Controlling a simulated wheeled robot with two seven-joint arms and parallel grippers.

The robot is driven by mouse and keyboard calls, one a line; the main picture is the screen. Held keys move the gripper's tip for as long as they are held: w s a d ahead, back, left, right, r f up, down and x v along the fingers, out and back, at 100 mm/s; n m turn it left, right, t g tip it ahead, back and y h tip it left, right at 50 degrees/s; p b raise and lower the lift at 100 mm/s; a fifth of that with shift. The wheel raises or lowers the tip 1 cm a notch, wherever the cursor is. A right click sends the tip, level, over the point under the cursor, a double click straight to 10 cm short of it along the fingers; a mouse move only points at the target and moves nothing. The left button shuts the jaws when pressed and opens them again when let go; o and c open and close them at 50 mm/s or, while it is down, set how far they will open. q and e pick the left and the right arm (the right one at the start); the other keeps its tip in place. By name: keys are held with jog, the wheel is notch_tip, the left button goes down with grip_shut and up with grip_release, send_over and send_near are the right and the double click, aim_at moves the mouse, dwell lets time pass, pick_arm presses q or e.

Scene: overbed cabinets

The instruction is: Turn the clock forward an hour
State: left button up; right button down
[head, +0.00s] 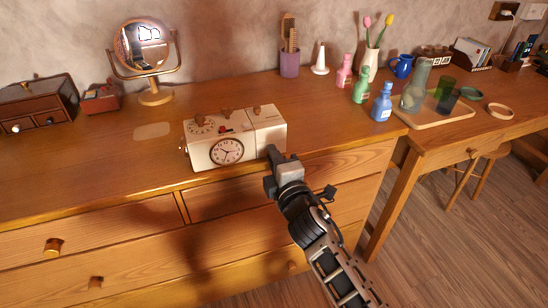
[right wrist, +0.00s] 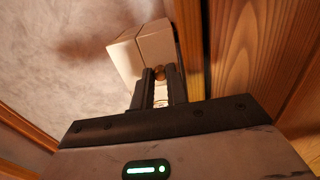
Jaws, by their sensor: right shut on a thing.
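The clock (head: 265,132) is a cream box standing near the front edge of the wooden dresser top. My right gripper (head: 272,153) is at the clock's right end. In the right wrist view the clock's pale end (right wrist: 152,45) lies just beyond the fingers, which are shut on a small round brass knob (right wrist: 159,72). In the head view my gripper hides this knob. My left gripper is not in view.
A round mirror (head: 142,50) and small wooden chests stand at the back left. Blue, green and pink bottles (head: 381,103) stand to the right, near a tray (head: 440,124) with glass vessels. The dresser top left of the clock is mostly clear.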

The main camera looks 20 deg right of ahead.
jog(key=c, duration=1.4)
grip_release()
